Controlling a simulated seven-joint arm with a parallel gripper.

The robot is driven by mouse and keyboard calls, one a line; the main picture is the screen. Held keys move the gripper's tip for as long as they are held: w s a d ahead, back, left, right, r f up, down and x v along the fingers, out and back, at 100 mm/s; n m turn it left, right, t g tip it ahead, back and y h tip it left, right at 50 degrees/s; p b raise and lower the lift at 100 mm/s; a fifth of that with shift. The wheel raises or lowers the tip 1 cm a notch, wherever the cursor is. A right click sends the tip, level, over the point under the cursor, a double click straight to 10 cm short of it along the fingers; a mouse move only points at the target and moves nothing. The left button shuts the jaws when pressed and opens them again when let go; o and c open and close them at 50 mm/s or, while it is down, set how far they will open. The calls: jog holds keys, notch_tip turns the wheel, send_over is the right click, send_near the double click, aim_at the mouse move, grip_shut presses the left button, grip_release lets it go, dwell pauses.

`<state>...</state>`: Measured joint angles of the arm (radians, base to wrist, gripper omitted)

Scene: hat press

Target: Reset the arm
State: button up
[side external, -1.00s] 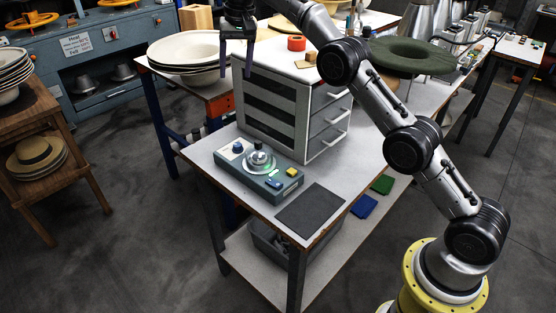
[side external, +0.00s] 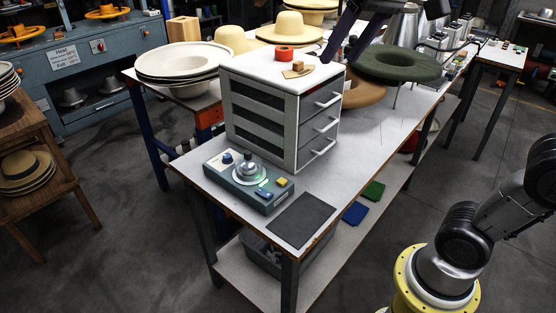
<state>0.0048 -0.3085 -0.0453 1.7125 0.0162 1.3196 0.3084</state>
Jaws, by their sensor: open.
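My gripper (side external: 342,57) hangs in from the top edge, right of centre, as dark fingers that are apart. Nothing shows between them. It appears in front of the back of the bench, near the green hat; how far it is from the hat I cannot tell. Its upper part is cut off by the frame. My arm's lower links show at the right edge, and its middle is out of view. The control box (side external: 249,181), with a round knob and blue and yellow buttons, sits on the bench and is apart from my gripper.
A dark mat (side external: 300,220) lies at the front. The green hat (side external: 400,63), straw hats and pale hat bodies (side external: 183,64) crowd the back.

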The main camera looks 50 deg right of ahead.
jog(key=s+f+n, duration=0.1)
jog(key=s+f, duration=0.5)
jog(key=f, duration=0.3)
jog(key=s+f+n, duration=0.2)
jog(key=s+f, duration=0.4)
jog(key=f, duration=0.3)
jog(key=shift+n, duration=0.3)
jog(key=shift+d, duration=0.1)
